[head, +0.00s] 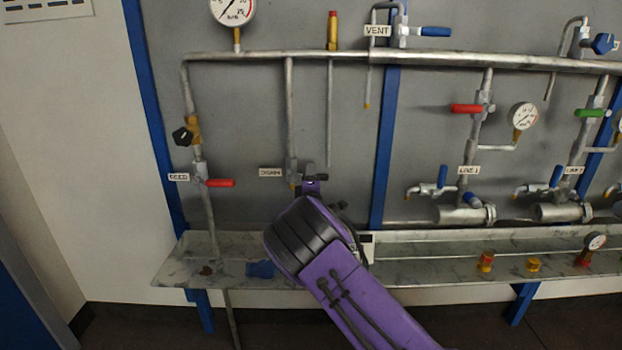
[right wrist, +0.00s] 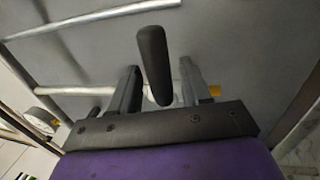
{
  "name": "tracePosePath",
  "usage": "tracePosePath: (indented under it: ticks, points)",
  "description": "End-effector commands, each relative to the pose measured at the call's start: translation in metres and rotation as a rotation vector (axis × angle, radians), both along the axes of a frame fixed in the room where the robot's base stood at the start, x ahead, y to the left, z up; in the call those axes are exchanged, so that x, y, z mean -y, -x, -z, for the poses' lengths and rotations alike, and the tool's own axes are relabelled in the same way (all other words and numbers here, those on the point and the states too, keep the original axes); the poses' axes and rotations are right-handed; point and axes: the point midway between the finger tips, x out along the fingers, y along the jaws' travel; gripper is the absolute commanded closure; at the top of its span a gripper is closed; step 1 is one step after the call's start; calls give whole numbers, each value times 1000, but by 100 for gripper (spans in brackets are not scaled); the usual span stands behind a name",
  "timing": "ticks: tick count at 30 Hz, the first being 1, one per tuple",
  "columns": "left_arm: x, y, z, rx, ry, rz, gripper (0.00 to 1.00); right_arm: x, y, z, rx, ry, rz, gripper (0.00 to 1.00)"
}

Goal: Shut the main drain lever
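The drain valve hangs on a vertical pipe (head: 291,120) beside a white label reading DRAIN (head: 271,172). My right gripper (head: 314,180) is at this valve and hides most of it and its lever in the head view. In the right wrist view, a black lever handle (right wrist: 153,55) stands between the two fingers of my right gripper (right wrist: 161,82). The fingers are apart, with a visible gap on each side of the handle. Whether either finger touches it, I cannot tell. My left gripper is not in view.
A red-handled valve (head: 220,183) is to the left on the feed pipe. A horizontal pipe (head: 250,56) runs above. A metal tray (head: 225,243) runs along the panel below. A blue upright (head: 384,150) stands to the right of my gripper.

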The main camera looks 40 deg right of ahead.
Motion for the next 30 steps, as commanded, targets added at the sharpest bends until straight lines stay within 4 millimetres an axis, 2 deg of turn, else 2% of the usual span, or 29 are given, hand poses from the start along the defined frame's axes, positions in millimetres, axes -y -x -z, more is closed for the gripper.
tracePosePath:
  ticks: [5, 12, 18, 30]
  points:
    - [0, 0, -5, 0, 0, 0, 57, -10, 11, 1, -2, 0, -2, 53]
    - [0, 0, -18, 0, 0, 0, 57, -45, 55, 12, -2, 1, -2, 53]
    - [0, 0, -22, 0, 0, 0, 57, -62, 78, 19, 0, 0, 0, 53]
    - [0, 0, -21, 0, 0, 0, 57, -64, 81, 21, 0, 0, 1, 53]
